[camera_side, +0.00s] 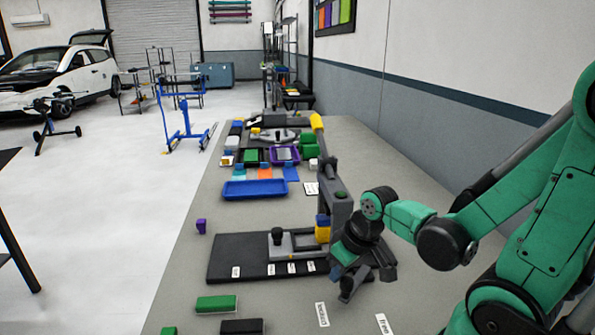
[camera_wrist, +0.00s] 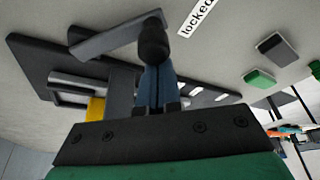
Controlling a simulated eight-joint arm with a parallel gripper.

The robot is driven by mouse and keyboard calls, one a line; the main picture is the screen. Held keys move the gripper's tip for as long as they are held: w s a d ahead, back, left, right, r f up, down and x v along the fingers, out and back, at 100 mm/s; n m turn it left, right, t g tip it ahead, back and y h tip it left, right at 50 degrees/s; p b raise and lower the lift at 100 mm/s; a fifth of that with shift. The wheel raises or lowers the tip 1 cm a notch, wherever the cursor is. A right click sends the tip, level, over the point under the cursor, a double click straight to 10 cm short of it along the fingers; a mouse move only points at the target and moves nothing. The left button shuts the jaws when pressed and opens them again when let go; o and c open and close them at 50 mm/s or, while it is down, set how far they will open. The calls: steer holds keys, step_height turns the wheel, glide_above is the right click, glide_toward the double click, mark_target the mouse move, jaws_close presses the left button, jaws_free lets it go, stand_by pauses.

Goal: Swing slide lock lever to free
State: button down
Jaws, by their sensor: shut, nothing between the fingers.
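The lock lever (camera_wrist: 115,38) is a grey bar with a black round knob (camera_wrist: 153,42) at its end, seen at the top of the wrist view. The knob lies beside the white "locked" label (camera_wrist: 197,17). My gripper (camera_wrist: 158,70) is shut and empty, with its blue-grey fingers pointing at the knob and overlapping it in the picture. I cannot tell whether they touch. In the side view my gripper (camera_side: 350,268) is low at the right end of the dark base plate (camera_side: 225,257). The "locked" label (camera_side: 322,314) and the "free" label (camera_side: 383,324) lie on the table in front.
A dark upright post (camera_side: 338,205) with a blue and yellow block (camera_side: 322,231) stands close behind my gripper. A slide with a black knob (camera_side: 277,236) sits on the base plate. A green block (camera_side: 216,304) lies front left; a blue tray (camera_side: 255,190) lies farther back.

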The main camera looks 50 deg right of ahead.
steer(key=shift+s+n+y, duration=0.4)
steer(key=shift+s+n, duration=0.5)
steer(key=shift+n, duration=0.3)
steer(key=n, duration=0.2)
steer(key=s+n+y, duration=0.1)
steer(key=n, duration=0.1)
steer(key=shift+s+d, duration=0.1)
steer(key=shift+s, duration=0.2)
steer(key=shift+s+d+n+g+y, duration=0.15)
steer(key=shift+s+n+y, duration=0.1)
steer(key=shift+s+n, duration=0.3)
steer(key=shift+s+d+n+g+y, duration=0.15)
steer(key=shift+s+n+y, duration=0.15)
steer(key=shift+n, duration=0.35)
steer(key=shift+s+d, duration=0.15)
steer(key=shift+s, duration=0.1)
steer(key=shift+s, duration=0.1)
steer(key=shift+d+r, duration=0.1)
steer(key=shift+r, duration=0.05)
steer(key=v, duration=0.9)
steer(key=shift+s+r, duration=0.15)
steer(key=shift+r, duration=0.2)
